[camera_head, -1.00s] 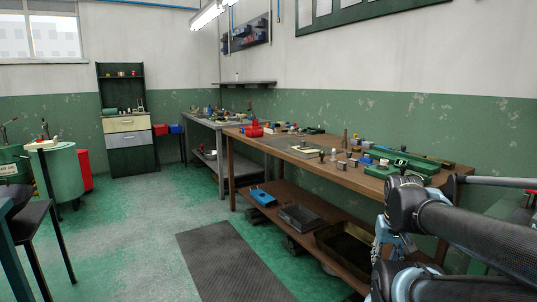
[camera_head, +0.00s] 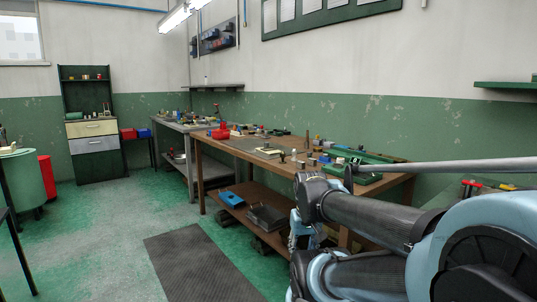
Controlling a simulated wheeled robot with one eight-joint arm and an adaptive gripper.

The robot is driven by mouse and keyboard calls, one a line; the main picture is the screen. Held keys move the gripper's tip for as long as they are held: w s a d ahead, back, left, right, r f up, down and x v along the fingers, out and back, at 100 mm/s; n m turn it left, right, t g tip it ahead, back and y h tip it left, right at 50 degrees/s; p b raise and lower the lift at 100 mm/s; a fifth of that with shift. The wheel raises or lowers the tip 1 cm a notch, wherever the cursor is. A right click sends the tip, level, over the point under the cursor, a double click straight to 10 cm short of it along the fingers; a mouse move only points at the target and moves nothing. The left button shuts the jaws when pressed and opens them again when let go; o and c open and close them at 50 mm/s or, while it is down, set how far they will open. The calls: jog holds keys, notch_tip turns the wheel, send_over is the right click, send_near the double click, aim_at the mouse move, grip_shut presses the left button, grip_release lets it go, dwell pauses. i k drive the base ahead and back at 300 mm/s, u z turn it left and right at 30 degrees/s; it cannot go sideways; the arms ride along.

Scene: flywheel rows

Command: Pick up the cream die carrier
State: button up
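I cannot make out the cream die carrier for certain. A small pale block (camera_head: 268,151) lies on the brown workbench (camera_head: 237,158) among several small parts. Another cream piece (camera_head: 9,149) sits on the green drum (camera_head: 24,177) at the left edge, too small to identify. My arm reaches in from the right and hides part of the bench's near end. What seems to be my gripper (camera_head: 299,232) hangs at the arm's far end, in front of the bench. Its fingers are too small and covered to tell their state.
A red part (camera_head: 220,132) and a green tray (camera_head: 362,155) are on the bench top. A blue box (camera_head: 231,199) and a dark tray (camera_head: 267,217) are on its lower shelf. A dark mat (camera_head: 200,266) lies on open floor. A dark cabinet (camera_head: 98,152) stands at the back.

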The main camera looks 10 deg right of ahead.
aim_at(269, 148)
jog(key=u, duration=0.15)
jog(key=i, duration=0.95)
jog(key=u, duration=0.5)
jog(key=i, duration=0.7)
jog(key=u, duration=0.2)
